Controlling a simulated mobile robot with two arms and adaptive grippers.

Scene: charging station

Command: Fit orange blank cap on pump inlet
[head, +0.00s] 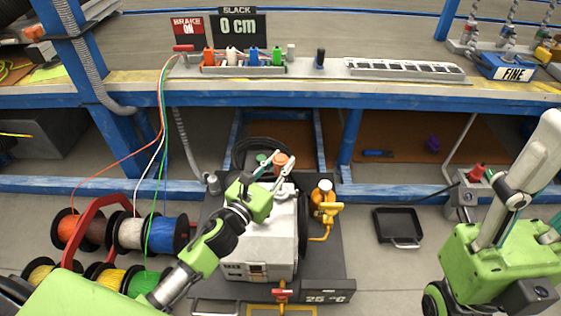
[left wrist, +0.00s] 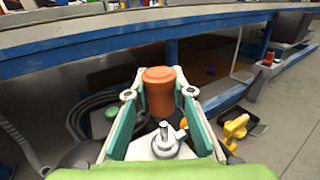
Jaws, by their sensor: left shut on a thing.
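My left gripper (head: 282,160) is shut on the orange cap (head: 280,160), held above the back of the light grey pump unit (head: 258,240). In the left wrist view the orange cap (left wrist: 160,95) stands upright between the two teal-padded fingers. A metal fitting (left wrist: 165,140) on the pump's top shows below the cap, nearer the palm, apart from it. I cannot tell whether this is the inlet.
A yellow valve (head: 328,208) stands right of the pump. A green round part (left wrist: 112,110) lies left of the cap near a coiled hose. Cable spools (head: 130,232) stand at left. A blue bench (head: 300,98) runs behind. A black tray (head: 398,225) lies on the floor.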

